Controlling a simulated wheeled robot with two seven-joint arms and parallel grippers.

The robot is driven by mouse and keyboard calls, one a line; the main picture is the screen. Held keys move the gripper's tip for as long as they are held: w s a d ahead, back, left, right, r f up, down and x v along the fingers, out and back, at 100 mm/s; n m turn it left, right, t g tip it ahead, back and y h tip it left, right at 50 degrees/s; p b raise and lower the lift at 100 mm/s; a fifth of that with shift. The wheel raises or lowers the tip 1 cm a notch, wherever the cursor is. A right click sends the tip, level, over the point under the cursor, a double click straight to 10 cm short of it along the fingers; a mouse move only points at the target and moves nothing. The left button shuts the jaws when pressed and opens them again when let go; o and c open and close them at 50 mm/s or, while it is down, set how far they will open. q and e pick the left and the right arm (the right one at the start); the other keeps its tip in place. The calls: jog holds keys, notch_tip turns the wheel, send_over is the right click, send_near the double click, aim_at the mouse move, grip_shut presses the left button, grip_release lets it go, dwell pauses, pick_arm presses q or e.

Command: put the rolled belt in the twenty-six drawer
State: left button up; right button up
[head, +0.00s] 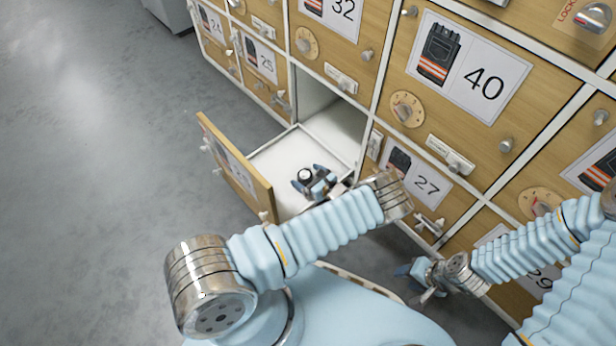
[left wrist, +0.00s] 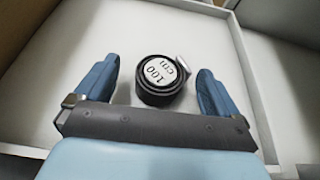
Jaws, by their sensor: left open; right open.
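The rolled belt (left wrist: 160,81) is a black coil with a white label reading "100 cm". It rests on the white floor of the open drawer (head: 270,157), which is pulled out between the doors marked 25 and 27. The belt also shows in the head view (head: 305,175). My left gripper (head: 312,182) is inside the drawer, its blue fingers apart on either side of the belt; in the left wrist view (left wrist: 158,92) clear gaps show between fingers and belt. The number on the drawer front is unreadable. My right gripper (head: 416,280) is open and empty, low before the cabinet.
The drawer front (head: 235,170) stands out from the cabinet. The grey floor (head: 90,200) at left is clear.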

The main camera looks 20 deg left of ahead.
pick_arm(q)
jog(key=shift+r, duration=0.3)
jog(key=p+v, duration=0.1)
jog(key=v, duration=1.1)
jog(key=shift+f, duration=0.15)
